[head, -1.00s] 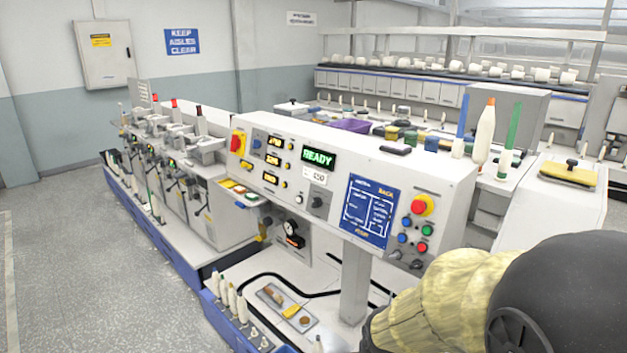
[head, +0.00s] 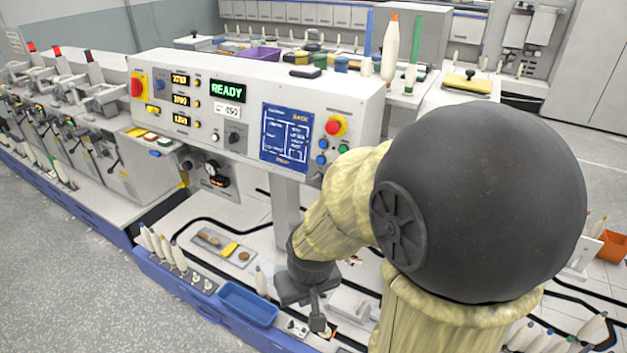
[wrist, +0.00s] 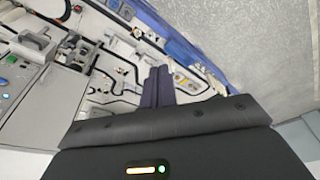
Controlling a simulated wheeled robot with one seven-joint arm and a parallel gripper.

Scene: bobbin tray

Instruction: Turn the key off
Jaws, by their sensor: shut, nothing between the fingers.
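The control panel (head: 350,100) stands on a post, its display reading READY. No key can be made out with certainty. A dark knob (head: 234,138) and a small silver round part (head: 214,137) sit below the display. Near the panel's lower right, below the coloured buttons, small dark controls (head: 317,178) are partly hidden by my arm. My gripper (head: 318,328) points down over the low bench, below the panel and apart from it. In the wrist view its dark fingers (wrist: 158,85) are together and empty, with the bench beyond them.
A blue tray (head: 248,304), white bobbins (head: 165,250) and a grey tray of small parts (head: 224,247) lie on the low bench. Black cables run across it. A purple bin (head: 258,54) stands behind the panel. Grey floor (head: 60,290) is clear at left.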

